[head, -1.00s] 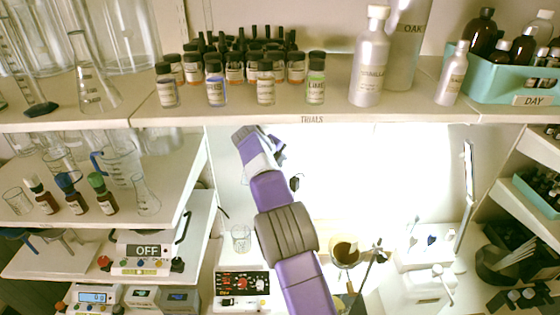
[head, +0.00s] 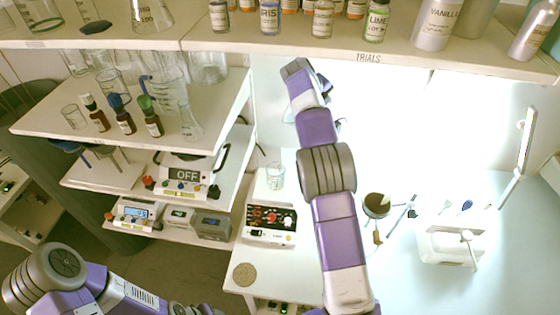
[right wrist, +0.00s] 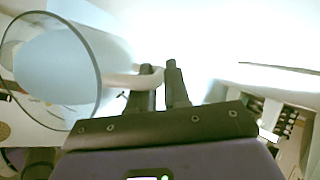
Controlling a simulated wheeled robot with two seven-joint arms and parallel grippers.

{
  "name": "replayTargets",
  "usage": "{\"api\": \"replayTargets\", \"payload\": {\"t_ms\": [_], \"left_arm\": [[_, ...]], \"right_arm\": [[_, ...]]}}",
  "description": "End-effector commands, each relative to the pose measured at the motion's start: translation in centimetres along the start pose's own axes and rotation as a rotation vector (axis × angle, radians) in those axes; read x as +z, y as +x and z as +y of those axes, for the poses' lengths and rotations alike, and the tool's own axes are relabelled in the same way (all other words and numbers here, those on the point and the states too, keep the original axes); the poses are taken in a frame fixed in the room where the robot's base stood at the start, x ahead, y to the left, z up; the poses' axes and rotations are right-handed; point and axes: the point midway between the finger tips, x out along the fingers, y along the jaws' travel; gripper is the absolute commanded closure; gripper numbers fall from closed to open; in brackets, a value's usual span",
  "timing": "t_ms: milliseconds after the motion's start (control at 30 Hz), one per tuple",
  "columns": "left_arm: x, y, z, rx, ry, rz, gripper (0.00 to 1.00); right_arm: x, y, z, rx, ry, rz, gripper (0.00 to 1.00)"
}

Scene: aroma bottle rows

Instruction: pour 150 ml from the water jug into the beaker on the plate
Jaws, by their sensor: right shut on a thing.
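The beaker (head: 275,176) is clear glass and stands at the back of the white hotplate (head: 270,222) with its dark control panel, left of my right arm in the head view. In the right wrist view my right gripper (right wrist: 159,78) is shut on the pale handle of the water jug (right wrist: 50,70). The jug is clear with a wide round rim and pale blue inside; its water level cannot be read. In the head view the jug and the fingers of my right gripper are hidden by my own arm and the glare. My left arm shows at lower left, its gripper out of view.
Above, the shelf marked TRIALS (head: 370,57) holds several bottles. Left shelves carry glassware, dropper bottles (head: 123,118) and a scale reading OFF (head: 187,176). A brown-filled vessel (head: 376,205) stands right of my arm. A round cork mat (head: 244,273) lies in front of the hotplate.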

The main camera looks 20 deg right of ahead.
Motion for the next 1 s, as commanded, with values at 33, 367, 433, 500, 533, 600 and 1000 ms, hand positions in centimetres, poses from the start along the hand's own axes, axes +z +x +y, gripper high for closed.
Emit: {"api": "replayTargets", "payload": {"t_ms": [33, 367, 433, 500, 533, 600, 1000], "left_arm": [[0.0, -0.01, 0.0, 0.0, 0.0, 0.0, 0.57], [-0.01, 0.26, -0.1, 0.0, 0.0, 0.0, 0.57], [-0.01, 0.37, -0.14, 0.0, 0.0, 0.0, 0.57], [-0.02, 0.46, -0.18, 0.0, 0.0, 0.0, 0.57], [-0.02, 0.5, -0.19, 0.0, 0.0, 0.0, 0.57], [-0.02, 0.6, -0.23, 0.0, 0.0, 0.0, 0.57], [-0.03, 0.7, -0.26, 0.0, 0.0, 0.0, 0.57]], "right_arm": [[0.04, -0.09, -0.11, -0.002, 0.001, -0.002, 1.0], [0.09, -0.13, -0.01, -0.01, -0.002, -0.001, 1.0], [0.11, -0.15, 0.01, -0.014, -0.004, 0.0, 1.0], [0.12, -0.18, 0.02, -0.018, -0.005, 0.001, 1.0], [0.13, -0.2, 0.02, -0.019, -0.006, 0.001, 1.0], [0.14, -0.22, 0.03, -0.023, -0.007, 0.002, 1.0], [0.16, -0.32, 0.01, -0.029, -0.01, 0.004, 1.0]]}}
